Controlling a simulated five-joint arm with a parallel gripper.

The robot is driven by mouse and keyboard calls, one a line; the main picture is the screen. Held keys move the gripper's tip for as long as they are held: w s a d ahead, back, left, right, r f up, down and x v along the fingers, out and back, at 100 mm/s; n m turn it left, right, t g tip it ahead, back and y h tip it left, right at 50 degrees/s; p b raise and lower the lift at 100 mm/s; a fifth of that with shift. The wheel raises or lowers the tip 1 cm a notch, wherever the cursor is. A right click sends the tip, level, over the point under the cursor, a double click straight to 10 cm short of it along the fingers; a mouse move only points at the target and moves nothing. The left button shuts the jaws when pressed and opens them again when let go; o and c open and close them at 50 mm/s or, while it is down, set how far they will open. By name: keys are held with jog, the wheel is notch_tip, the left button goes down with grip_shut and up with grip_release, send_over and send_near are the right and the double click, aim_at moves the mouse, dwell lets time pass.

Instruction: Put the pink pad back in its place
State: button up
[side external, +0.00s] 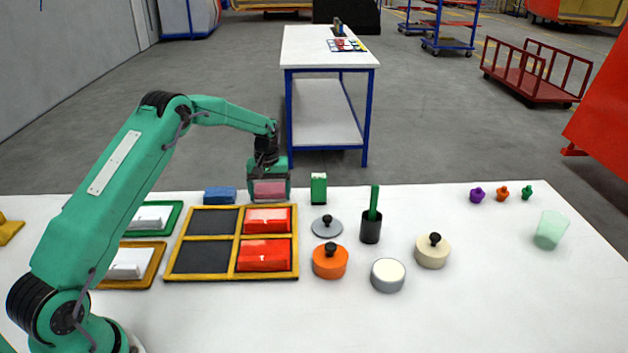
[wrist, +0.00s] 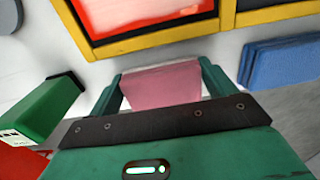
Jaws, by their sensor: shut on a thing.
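My gripper (side external: 268,196) is shut on the pink pad (side external: 270,188) and holds it just behind the far edge of a yellow-framed tray (side external: 167,277). In the wrist view the pink pad (wrist: 165,88) sits between the two green fingers. The tray has four compartments. The two right ones hold red blocks with pale far edges, a far one (side external: 266,220) and a near one (side external: 264,256). The two left ones show bare dark floors. The wrist view also shows the yellow frame (wrist: 226,18) and a red block (wrist: 140,12). I cannot tell whether the pad touches the table.
A blue block (side external: 220,195) lies left of my gripper, and a green box (side external: 319,188) stands to its right. A grey lid (side external: 326,226), an orange pot (side external: 330,261) and a black cup (side external: 371,230) stand right of the tray. The table's right front is clear.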

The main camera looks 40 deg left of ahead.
aim_at(270, 191)
jog(key=shift+f, duration=0.1)
jog(key=o, duration=0.8)
jog(key=shift+c, duration=0.2)
notch_tip(270, 191, up, 12)
dwell(0.6)
